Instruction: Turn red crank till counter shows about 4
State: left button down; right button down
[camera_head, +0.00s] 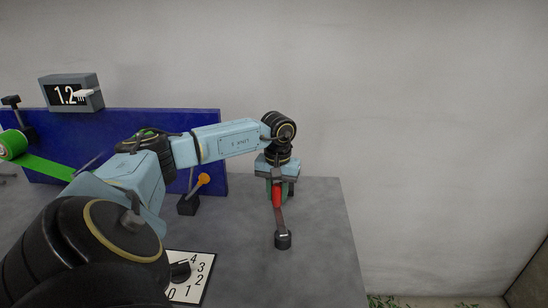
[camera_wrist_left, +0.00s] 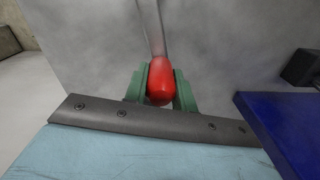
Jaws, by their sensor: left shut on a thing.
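The red crank handle (camera_head: 277,196) is at the right part of the grey table in the head view. Its grey arm runs from the handle down to a dark round hub (camera_head: 282,239). My left gripper (camera_head: 277,186) is shut on the red handle. In the left wrist view the red handle (camera_wrist_left: 160,82) sits between the two green fingers of my left gripper (camera_wrist_left: 160,88). The counter (camera_head: 72,93) stands at the upper left in the head view and reads about 1.2, with a small white shape over its right part. My right gripper is not in view.
A blue panel (camera_head: 120,122) stands along the back of the table. A small lever with an orange knob (camera_head: 203,180) is left of the crank. A green roll (camera_head: 12,144) is at the far left. A numbered dial plate (camera_head: 200,284) lies at the front. Bare table (camera_head: 325,250) lies right of the hub.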

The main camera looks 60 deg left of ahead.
pick_arm(q)
jog(key=shift+w+d+f, duration=0.1)
jog(key=shift+d, duration=0.2)
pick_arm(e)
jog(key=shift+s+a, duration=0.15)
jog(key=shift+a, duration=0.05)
pick_arm(q)
jog(key=c, duration=1.1)
grip_release()
jog(key=shift+d, duration=0.1)
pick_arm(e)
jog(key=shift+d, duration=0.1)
pick_arm(q)
jog(key=shift+r, duration=0.45)
notch_tip(320, 180, up, 11)
jog(key=shift+r+p, duration=0.15)
jog(key=shift+p, duration=0.7)
jog(key=shift+r, duration=0.65)
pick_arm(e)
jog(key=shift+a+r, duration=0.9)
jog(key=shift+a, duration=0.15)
